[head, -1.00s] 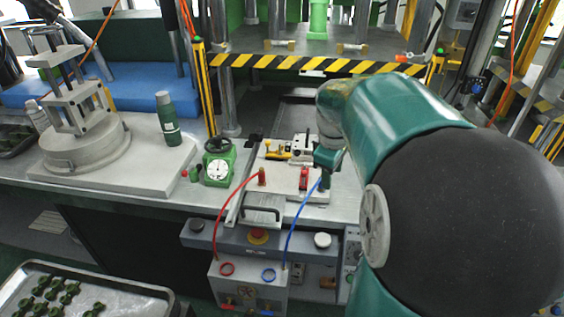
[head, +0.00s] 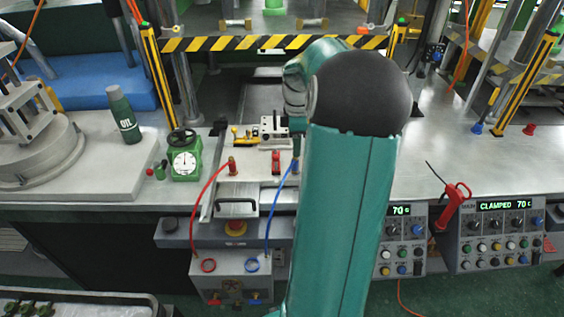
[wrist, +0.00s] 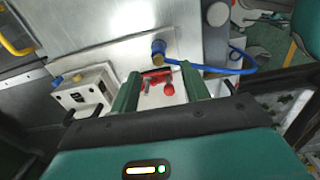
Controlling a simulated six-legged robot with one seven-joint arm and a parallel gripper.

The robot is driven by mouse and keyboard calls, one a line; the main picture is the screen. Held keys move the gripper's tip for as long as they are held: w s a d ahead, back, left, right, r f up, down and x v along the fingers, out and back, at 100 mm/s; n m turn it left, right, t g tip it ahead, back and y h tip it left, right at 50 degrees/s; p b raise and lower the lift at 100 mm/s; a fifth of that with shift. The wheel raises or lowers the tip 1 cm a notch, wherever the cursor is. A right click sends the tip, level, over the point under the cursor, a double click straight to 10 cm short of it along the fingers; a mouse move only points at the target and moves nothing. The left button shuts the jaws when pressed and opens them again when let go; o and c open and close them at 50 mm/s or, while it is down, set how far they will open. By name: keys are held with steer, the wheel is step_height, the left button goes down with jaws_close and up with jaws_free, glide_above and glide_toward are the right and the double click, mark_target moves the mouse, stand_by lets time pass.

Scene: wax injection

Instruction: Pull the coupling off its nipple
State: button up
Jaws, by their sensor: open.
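Two couplings stand on the light plate (head: 262,190) in the head view: a red one (head: 232,166) with a red hose on the left, and a blue one (head: 295,166) with a blue hose, partly behind my arm. In the wrist view the blue coupling (wrist: 158,46) is upright near the plate's edge, with a brass-coloured end (wrist: 158,61). My gripper (wrist: 161,72) is open and empty, its two green fingers pointing towards the plate. The blue coupling shows just beyond the fingertips; I cannot tell the height gap. The red coupling is not clear in the wrist view.
A red toggle clamp (wrist: 158,80) shows between my fingers. A white block (wrist: 83,92) lies left of them. In the head view a green dial gauge (head: 184,160) and oil bottle (head: 124,115) stand left; control panels (head: 497,236) are right. A striped bar (head: 270,43) crosses behind.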

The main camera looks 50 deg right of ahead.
mark_target(295, 160)
steer(key=shift+w+d+f, duration=0.15)
steer(key=shift+w+f, duration=0.05)
steer(key=shift+w, duration=0.05)
steer(key=shift+r, duration=0.1)
steer(key=shift+s, duration=0.15)
steer(key=shift+s+f, duration=0.1)
steer(key=shift+f, duration=4.45)
steer(key=shift+c, duration=0.5)
jaws_close()
steer(key=shift+r, duration=3.05)
